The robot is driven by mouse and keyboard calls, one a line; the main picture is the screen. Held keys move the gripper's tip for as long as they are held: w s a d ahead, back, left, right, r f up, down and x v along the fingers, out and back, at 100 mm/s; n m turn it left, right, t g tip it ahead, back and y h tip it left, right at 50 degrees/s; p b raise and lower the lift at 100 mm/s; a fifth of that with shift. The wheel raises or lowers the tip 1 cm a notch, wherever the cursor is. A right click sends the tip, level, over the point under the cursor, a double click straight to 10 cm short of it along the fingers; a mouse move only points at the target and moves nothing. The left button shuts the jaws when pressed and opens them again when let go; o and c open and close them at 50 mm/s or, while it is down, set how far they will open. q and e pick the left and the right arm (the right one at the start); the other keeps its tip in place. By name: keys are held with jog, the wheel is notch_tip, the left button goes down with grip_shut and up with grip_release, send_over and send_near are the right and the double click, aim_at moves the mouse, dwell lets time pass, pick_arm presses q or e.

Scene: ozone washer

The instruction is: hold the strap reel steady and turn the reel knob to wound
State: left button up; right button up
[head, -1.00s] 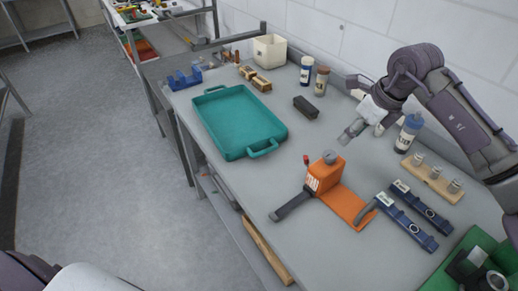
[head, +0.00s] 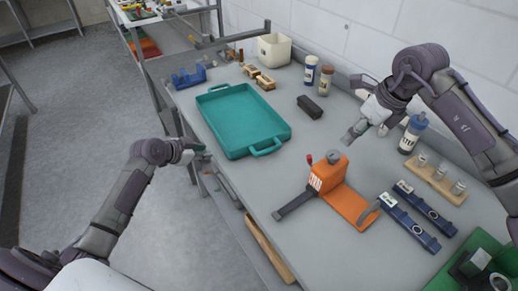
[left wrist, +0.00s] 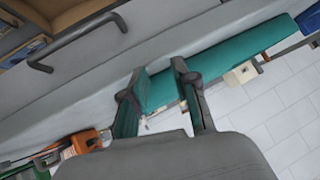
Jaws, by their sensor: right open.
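The orange strap reel (head: 330,174) stands upright on an orange base plate (head: 352,206) on the bench. A grey round knob (head: 333,156) sits on its top, a red-tipped lever (head: 309,159) at its side, and a dark strap (head: 295,205) runs out toward the front edge. My right gripper (head: 353,134) is open and empty, above and behind the knob, apart from it. My left gripper (head: 203,157) is off the bench's front edge, left of the reel. In the left wrist view its fingers (left wrist: 158,92) are apart and empty; the reel (left wrist: 84,142) shows lower left.
A teal tray (head: 205,101) lies left of the reel. Blue strap-like pieces (head: 410,220), a wooden vial rack (head: 436,180) and a green tray (head: 455,270) lie to the right. A black block (head: 310,107) and bottles (head: 311,72) stand behind. Bare bench surrounds the reel's left side.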

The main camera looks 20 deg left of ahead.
pick_arm(q)
jog(key=s+d+r+m+g+h, duration=0.1)
jog(key=d+r+m+h, duration=0.35)
jog(key=d, duration=0.65)
jog(key=s+d+r+m+g+h, duration=0.1)
jog(key=d+r+m+g+h, duration=0.15)
jog(key=d+r+h, duration=0.55)
jog(key=w+d+f+y, duration=0.1)
jog(key=w+d+f, duration=0.1)
jog(key=d, duration=0.2)
jog(key=w+d+f+y, duration=0.1)
jog(key=w+d+f, duration=0.1)
jog(key=d, duration=0.2)
jog(key=w+d+f+t+y, duration=0.1)
jog(key=w+d+f, duration=0.1)
jog(key=d, duration=0.2)
jog(key=shift+w+d+f+y, duration=0.1)
jog(key=shift+d+f+y, duration=0.2)
jog(key=shift+f, duration=0.1)
grip_shut()
